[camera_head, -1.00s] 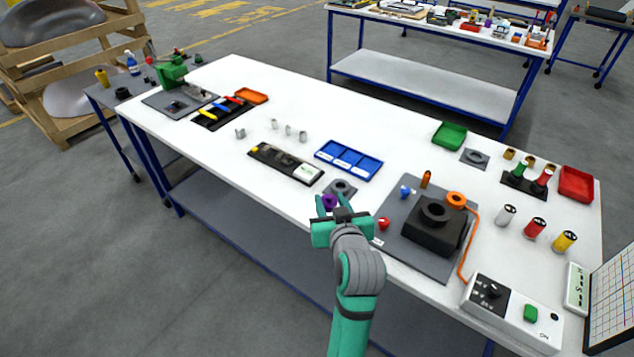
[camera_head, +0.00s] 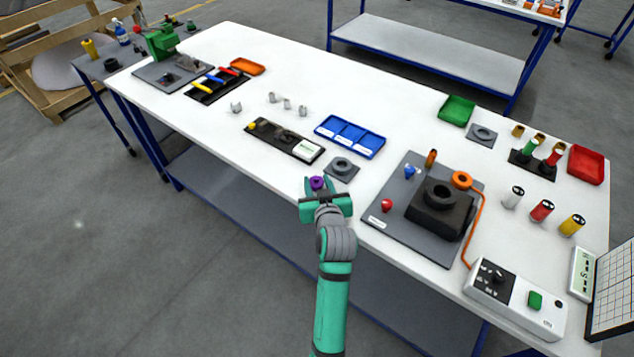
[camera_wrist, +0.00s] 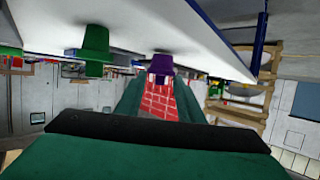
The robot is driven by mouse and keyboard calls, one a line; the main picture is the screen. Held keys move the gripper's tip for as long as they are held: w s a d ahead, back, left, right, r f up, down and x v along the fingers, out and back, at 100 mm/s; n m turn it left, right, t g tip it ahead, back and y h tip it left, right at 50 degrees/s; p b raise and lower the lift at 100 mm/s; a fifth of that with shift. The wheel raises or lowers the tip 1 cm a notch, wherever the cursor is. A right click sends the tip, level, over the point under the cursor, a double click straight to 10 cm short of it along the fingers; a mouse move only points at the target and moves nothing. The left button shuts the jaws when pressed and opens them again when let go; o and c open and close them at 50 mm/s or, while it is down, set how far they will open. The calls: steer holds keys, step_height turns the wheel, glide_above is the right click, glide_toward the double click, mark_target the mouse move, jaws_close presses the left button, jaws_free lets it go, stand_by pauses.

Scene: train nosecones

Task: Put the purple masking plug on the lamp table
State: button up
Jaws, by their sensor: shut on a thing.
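The purple masking plug (camera_head: 317,183) is between the fingers of my gripper (camera_head: 319,185), at the front edge of the white workbench (camera_head: 215,125). My gripper is shut on it. In the wrist view the plug (camera_wrist: 161,66) shows at the tips of the two green fingers; that picture appears upside down. The plug is just left of and in front of a grey plate with a dark ring (camera_head: 341,168). I cannot tell its exact height over the bench edge. I cannot make out a lamp, so which table is the lamp table is unclear.
A blue tray (camera_head: 350,137) and a black strip with a white label (camera_head: 284,140) lie behind my gripper. To the right is a grey board (camera_head: 388,217) with a black block (camera_head: 440,209). A small side table (camera_head: 97,68) stands at left. Another blue-framed table (camera_head: 430,58) stands behind.

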steer(key=shift+s+a+f, duration=0.1)
steer(key=shift+a+f, duration=0.05)
steer(key=shift+f, duration=0.1)
steer(key=o, duration=1)
